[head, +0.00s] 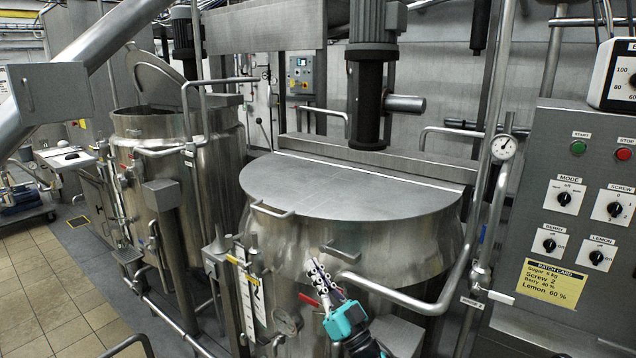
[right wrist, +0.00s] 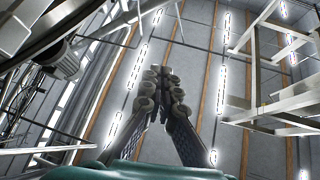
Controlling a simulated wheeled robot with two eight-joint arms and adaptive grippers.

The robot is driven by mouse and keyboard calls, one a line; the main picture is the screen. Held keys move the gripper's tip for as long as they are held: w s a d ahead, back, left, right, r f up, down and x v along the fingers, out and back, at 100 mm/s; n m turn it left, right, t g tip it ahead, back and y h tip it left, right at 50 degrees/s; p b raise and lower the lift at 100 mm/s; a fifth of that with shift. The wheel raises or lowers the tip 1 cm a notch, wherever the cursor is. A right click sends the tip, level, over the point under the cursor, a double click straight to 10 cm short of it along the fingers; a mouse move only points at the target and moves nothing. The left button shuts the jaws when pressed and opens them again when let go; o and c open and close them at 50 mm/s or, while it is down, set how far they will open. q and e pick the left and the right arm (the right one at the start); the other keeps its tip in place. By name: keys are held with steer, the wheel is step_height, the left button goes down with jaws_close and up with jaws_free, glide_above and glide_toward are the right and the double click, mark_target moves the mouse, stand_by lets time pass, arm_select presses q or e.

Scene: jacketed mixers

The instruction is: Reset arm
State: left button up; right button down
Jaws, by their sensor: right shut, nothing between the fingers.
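My right gripper (head: 318,274) is in the lower middle of the head view, in front of the near mixer. Its teal wrist points up and to the left, and its fingers are together and empty. In the right wrist view the fingers (right wrist: 162,82) meet at the tips against the ceiling. The near mixer's flat grey half-round lid (head: 345,190) is closed, with a handle on its front edge. My left gripper is not in view.
A second mixer (head: 165,120) with a raised lid stands at the left. A control panel (head: 575,200) with knobs and a yellow batch card is at the right. Pipes (head: 410,300), a gauge (head: 503,148) and valves surround the near mixer. Tiled floor (head: 40,290) is open at lower left.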

steer(key=w+d+r+m+t+h, duration=0.1)
steer(key=d+r+m+t+h, duration=0.1)
steer(key=d+m+h, duration=0.6)
steer(key=s+d+f+g+h, duration=0.4)
steer(key=d+h, duration=0.3)
steer(key=h, duration=0.1)
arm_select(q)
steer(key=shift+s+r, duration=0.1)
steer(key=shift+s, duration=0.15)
arm_select(e)
steer(key=s+d+f+g, duration=0.1)
steer(key=s+f+g, duration=0.4)
steer(key=s+f, duration=0.3)
steer(key=s+d+f+n+g, duration=0.1)
steer(key=s+f+g, duration=0.4)
steer(key=s, duration=1.2)
step_height(320, 180, down, 4)
steer(key=shift+s+d+f+n+h, duration=0.2)
steer(key=shift+s+d+n+h, duration=0.1)
steer(key=shift+d, duration=0.4)
steer(key=shift+w+r, duration=0.1)
steer(key=shift+w, duration=0.05)
